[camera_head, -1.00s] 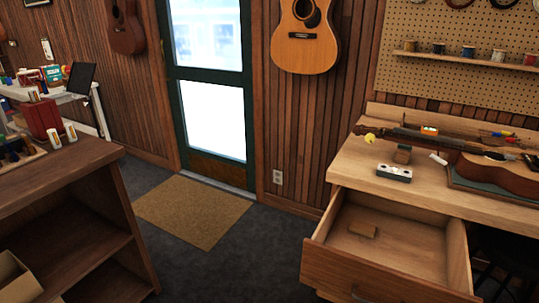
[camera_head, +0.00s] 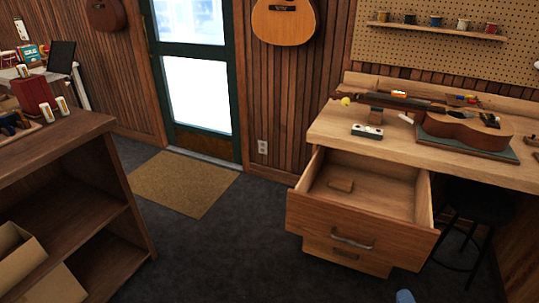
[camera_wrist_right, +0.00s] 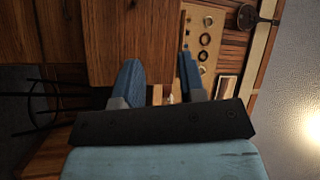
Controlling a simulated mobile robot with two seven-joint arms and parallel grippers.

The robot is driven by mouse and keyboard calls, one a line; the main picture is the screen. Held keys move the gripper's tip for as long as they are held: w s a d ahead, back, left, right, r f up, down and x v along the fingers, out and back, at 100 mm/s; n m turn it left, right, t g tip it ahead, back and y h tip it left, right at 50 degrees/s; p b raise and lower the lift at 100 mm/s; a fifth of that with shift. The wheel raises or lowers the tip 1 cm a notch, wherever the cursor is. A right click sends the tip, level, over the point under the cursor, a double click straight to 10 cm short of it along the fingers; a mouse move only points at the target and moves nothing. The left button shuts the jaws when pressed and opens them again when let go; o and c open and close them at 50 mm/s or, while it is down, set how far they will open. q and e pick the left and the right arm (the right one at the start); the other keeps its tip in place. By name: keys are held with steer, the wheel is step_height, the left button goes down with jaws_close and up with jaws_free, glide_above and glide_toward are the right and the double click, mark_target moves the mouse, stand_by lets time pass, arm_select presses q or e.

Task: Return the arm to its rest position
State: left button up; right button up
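Only a small blue tip of my right gripper (camera_head: 404,296) shows at the bottom edge of the head view, in front of and below the open drawer (camera_head: 350,222). In the right wrist view its two blue fingers (camera_wrist_right: 160,80) stand apart with nothing held between them. A brown wooden panel (camera_wrist_right: 130,40) shows beyond the fingers there. My left gripper is not in view.
The workbench (camera_head: 330,128) at right carries a ukulele (camera_head: 462,128) on a mat. The drawer juts out with a small wooden block (camera_head: 342,185) inside. A black stool (camera_head: 480,205) stands at right. A shelf unit (camera_head: 70,165) stands at left. Floor between is open.

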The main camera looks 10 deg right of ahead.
steer(key=w+d+r+n+y, duration=0.2)
steer(key=d+r+n+y, duration=0.15)
steer(key=d, duration=0.35)
steer(key=s+a+f+n+g+h, duration=0.1)
steer(key=s+a+f+n+g, duration=0.2)
steer(key=s+a+n+g, duration=0.4)
steer(key=s+a+f+n+g, duration=0.25)
steer(key=s+a+n, duration=0.35)
steer(key=a+n, duration=0.35)
steer(key=w+a+r+m, duration=0.1)
steer(key=a+m, duration=0.3)
steer(key=a, duration=0.8)
arm_select(q)
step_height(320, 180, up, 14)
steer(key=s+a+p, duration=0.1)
steer(key=p, duration=1.7)
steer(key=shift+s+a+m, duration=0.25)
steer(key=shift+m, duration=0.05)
arm_select(e)
step_height(320, 180, up, 15)
steer(key=s+d, duration=0.1)
